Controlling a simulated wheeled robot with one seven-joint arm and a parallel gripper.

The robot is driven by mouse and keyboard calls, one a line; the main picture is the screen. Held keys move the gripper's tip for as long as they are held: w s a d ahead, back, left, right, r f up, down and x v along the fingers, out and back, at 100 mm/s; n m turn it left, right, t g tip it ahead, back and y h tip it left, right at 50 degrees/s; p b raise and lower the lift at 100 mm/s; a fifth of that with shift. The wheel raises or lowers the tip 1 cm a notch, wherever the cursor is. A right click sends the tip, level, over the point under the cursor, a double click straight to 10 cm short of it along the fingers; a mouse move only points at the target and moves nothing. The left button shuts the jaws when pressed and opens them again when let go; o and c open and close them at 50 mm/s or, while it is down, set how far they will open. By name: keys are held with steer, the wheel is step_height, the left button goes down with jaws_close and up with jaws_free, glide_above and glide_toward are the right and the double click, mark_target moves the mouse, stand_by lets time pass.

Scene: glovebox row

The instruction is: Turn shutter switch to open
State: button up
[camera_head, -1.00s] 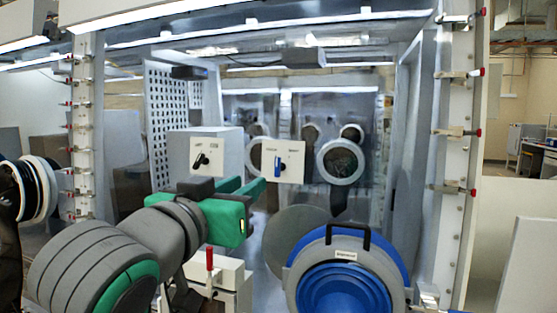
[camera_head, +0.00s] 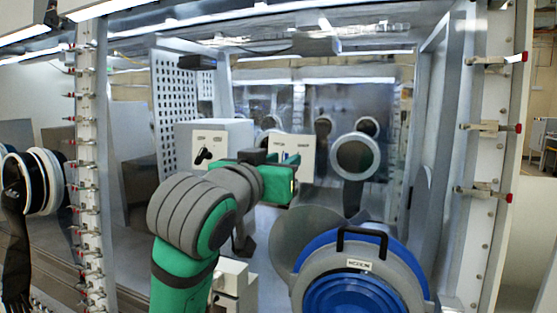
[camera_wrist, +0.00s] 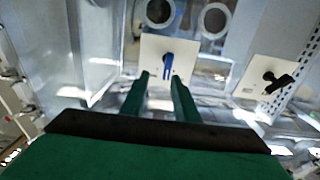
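A white switch plate with a blue lever stands inside the glovebox; its right part (camera_head: 307,150) shows in the head view, the rest behind my gripper (camera_head: 287,160). In the wrist view the plate (camera_wrist: 148,52) is whole and its blue lever (camera_wrist: 168,62) lies just ahead of the fingertips. My gripper (camera_wrist: 160,77) is open and empty, and seems not to touch the lever. A second plate carries a black knob (camera_head: 204,154), left in the head view; the knob (camera_wrist: 276,81) is at right in the wrist view. The labels are too small to read.
A blue and grey round port (camera_head: 362,265) with a black handle stands at front right. A perforated panel (camera_head: 175,110) is behind the black knob's plate at left. Round glove ports (camera_head: 355,157) line the back wall. A clamp-lined frame post (camera_head: 497,150) stands at right.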

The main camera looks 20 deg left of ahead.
steer(key=shift+w+a, duration=0.25)
steer(key=shift+w, duration=0.3)
steer(key=shift+w+a, duration=0.25)
steer(key=shift+w, duration=0.3)
steer(key=shift+a, duration=0.15)
jaws_close()
